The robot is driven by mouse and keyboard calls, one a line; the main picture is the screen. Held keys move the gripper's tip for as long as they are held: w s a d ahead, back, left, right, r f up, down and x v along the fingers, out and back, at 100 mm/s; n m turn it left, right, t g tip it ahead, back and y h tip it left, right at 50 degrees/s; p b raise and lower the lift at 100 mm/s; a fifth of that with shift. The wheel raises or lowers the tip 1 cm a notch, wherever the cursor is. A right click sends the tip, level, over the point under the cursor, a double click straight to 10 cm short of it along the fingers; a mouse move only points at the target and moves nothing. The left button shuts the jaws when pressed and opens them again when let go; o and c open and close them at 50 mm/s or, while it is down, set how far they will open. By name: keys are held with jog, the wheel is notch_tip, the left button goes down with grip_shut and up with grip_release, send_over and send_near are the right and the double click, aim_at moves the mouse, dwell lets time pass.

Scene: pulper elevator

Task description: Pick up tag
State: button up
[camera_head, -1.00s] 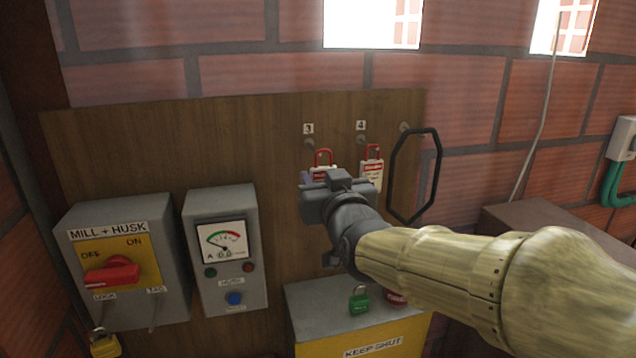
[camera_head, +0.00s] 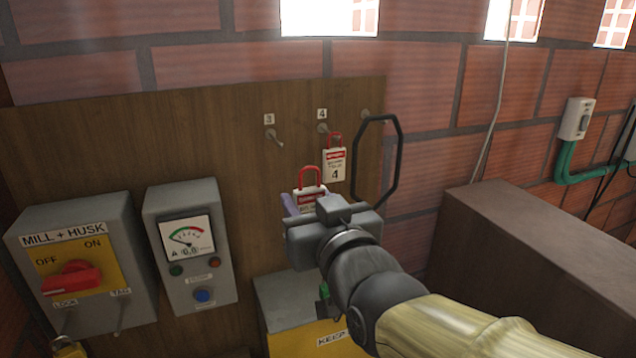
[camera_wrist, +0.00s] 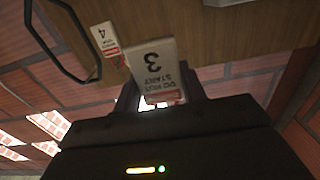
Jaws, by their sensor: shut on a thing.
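A white and red tag with a red loop (camera_head: 310,193) is between the fingers of my gripper (camera_head: 305,208). In the wrist view this tag (camera_wrist: 154,66) shows a "3" and "DO NOT START", upside down. My gripper is shut on it and holds it in front of the board, off and below the bare peg marked 3 (camera_head: 273,135). The tag's lower part is hidden by my gripper. A second tag marked 4 (camera_head: 335,168) hangs by its red loop from the peg marked 4 (camera_head: 322,127), just right of the held tag.
A black octagonal ring (camera_head: 392,165) hangs at the board's right edge, close to my gripper. The MILL + HUSK switch box (camera_head: 75,255) and a meter box (camera_head: 195,255) stand out at left. A yellow-fronted box (camera_head: 300,300) is below. A brown block (camera_head: 540,235) stands right.

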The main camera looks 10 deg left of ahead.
jog(key=shift+s+d+r+p, duration=0.25)
jog(key=shift+s+p, duration=0.2)
jog(key=shift+p, duration=0.2)
jog(key=shift+s+d+f, duration=0.1)
jog(key=shift+d+f, duration=0.05)
jog(key=shift+f, duration=0.15)
